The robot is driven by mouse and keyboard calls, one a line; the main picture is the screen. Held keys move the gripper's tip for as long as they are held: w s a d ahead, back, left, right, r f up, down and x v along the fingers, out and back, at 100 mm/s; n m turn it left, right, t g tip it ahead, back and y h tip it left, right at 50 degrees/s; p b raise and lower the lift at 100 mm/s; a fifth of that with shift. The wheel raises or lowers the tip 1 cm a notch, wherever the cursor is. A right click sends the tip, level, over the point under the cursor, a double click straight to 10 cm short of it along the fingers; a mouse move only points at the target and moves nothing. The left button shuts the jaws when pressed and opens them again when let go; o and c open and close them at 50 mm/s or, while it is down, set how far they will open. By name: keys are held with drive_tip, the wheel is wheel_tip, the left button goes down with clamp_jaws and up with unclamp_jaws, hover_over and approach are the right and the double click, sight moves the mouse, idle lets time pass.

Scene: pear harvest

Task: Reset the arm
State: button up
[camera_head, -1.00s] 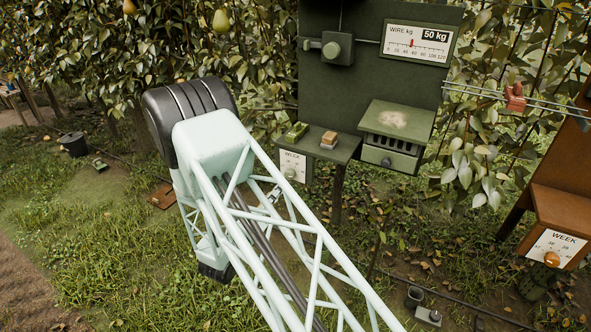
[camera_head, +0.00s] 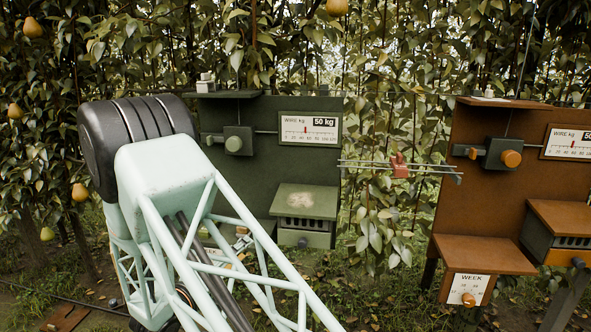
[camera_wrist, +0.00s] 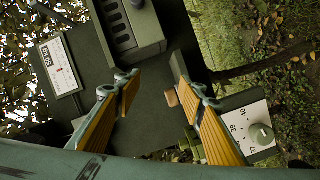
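My gripper (camera_wrist: 150,82) is open in the wrist view, its two orange-padded fingers apart with nothing between the tips. It is over the dark green station's shelf (camera_wrist: 148,118). A small wooden block (camera_wrist: 171,97) lies on that shelf, close beside the right finger in the picture and partly hidden. In the head view, my pale green lattice arm (camera_head: 215,235) reaches from the bottom up to the left. It hides my gripper and part of the green station's shelf.
The green station (camera_head: 270,165) has a wire dial (camera_head: 310,128) and a vented box (camera_head: 305,213). A brown station (camera_head: 484,190) with a week dial (camera_head: 468,289) stands right. A red clip (camera_head: 399,166) sits on wires between them. Pears (camera_head: 80,192) hang in the leaves at left.

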drive_tip(key=s+d+r+m+g+h+p, duration=0.1)
drive_tip(key=d+r+m+g+h, duration=0.15)
drive_tip(key=d+r, duration=0.8)
drive_tip(key=s+d+r+m+g+h, duration=0.15)
drive_tip(key=d+r+g, duration=0.4)
drive_tip(key=d, duration=0.85)
drive_tip(key=s+d+r+m+g+p, duration=0.1)
drive_tip(key=s+d+r+g, duration=0.1)
drive_tip(key=s+d+r, duration=0.65)
drive_tip(key=s+d+r+m+g+p, duration=0.15)
drive_tip(key=s+d+r, duration=0.4)
drive_tip(key=d, duration=0.65)
drive_tip(key=s+d+g+y+b, duration=0.2)
drive_tip(key=s+d+g+y, duration=0.15)
drive_tip(key=s, duration=1.55)
drive_tip(key=s+a+f+t+y+b, duration=0.1)
drive_tip(key=s+a+y, duration=0.3)
drive_tip(key=s, duration=0.5)
drive_tip(key=s+a+f+m+t+y, duration=0.1)
drive_tip(key=s+a+f+t+y, duration=0.1)
drive_tip(key=s+a, duration=0.4)
drive_tip(key=shift+s+f+y+b, duration=0.35)
drive_tip(key=shift+s+f+y, duration=0.5)
drive_tip(key=shift+s, duration=0.8)
